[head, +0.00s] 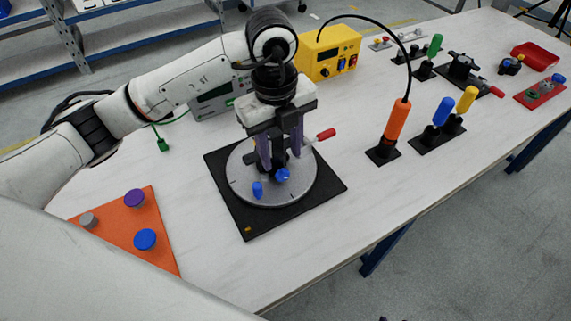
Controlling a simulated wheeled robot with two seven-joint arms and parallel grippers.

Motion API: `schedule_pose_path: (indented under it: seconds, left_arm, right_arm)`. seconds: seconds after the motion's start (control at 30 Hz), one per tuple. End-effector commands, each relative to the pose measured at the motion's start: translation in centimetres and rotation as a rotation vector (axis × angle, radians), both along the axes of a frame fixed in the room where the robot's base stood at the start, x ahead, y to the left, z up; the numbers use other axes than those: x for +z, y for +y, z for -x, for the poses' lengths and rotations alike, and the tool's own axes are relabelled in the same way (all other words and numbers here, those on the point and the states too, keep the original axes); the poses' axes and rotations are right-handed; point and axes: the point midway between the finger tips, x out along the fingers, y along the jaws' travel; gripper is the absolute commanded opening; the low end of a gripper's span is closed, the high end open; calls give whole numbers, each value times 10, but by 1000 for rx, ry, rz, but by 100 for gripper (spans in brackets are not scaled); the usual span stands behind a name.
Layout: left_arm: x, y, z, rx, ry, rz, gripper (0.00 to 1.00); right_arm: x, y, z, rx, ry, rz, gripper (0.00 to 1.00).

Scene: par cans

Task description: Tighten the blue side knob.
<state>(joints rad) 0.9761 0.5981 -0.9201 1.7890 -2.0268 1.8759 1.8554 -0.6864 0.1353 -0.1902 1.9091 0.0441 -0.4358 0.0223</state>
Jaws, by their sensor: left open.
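A round grey disc (300,191) sits on a square black plate (325,190) in the middle of the table. A dark fixture stands at its centre, partly hidden by my left gripper. A blue knob (282,175) is at the fixture's near side, low down. A second small blue piece (257,189) stands on the disc to its left; a red-tipped handle (326,135) sticks out to the right. My left gripper (280,165) points down over the fixture, fingers apart, above and behind the blue knob. I cannot tell whether the fingers touch anything. My right gripper is not in view.
An orange board (125,225) with purple, grey and blue knobs lies at left. A yellow box (328,55) and a grey device (212,100) stand behind. An orange-handled tool (396,120), yellow and blue handles and a red tray (535,56) are at right. The front table is clear.

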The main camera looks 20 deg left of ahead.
Motion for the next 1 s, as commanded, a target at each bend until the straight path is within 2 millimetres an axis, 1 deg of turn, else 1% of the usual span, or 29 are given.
schedule_pose_path:
  seconds: [0.03, 0.1, 0.2, 0.33, 0.5, 0.77, 0.8, 0.87, 1.0]
  left_arm:
    - [-11, 0, 1, 0, 5, -1, 43]
    - [-24, 0, 1, 0, 6, -1, 43]
    - [-42, -2, -1, -1, 5, 1, 43]
    - [-59, -3, -2, -2, 4, 2, 43]
    - [-71, -3, -3, -3, 1, 3, 43]
    - [-73, -3, -3, -4, 1, 3, 43]
    - [-73, -3, -3, -4, 1, 3, 40]
    - [-73, -3, -3, -4, 0, 3, 30]
    - [-72, -3, -3, -4, 0, 3, 6]
  right_arm:
    - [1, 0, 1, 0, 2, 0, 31]
    - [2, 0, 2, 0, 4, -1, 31]
    - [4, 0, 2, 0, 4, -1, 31]
    - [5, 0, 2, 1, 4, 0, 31]
    - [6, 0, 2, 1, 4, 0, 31]
    - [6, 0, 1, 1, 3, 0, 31]
    - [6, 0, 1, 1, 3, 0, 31]
    - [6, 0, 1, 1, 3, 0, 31]
    - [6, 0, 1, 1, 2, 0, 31]
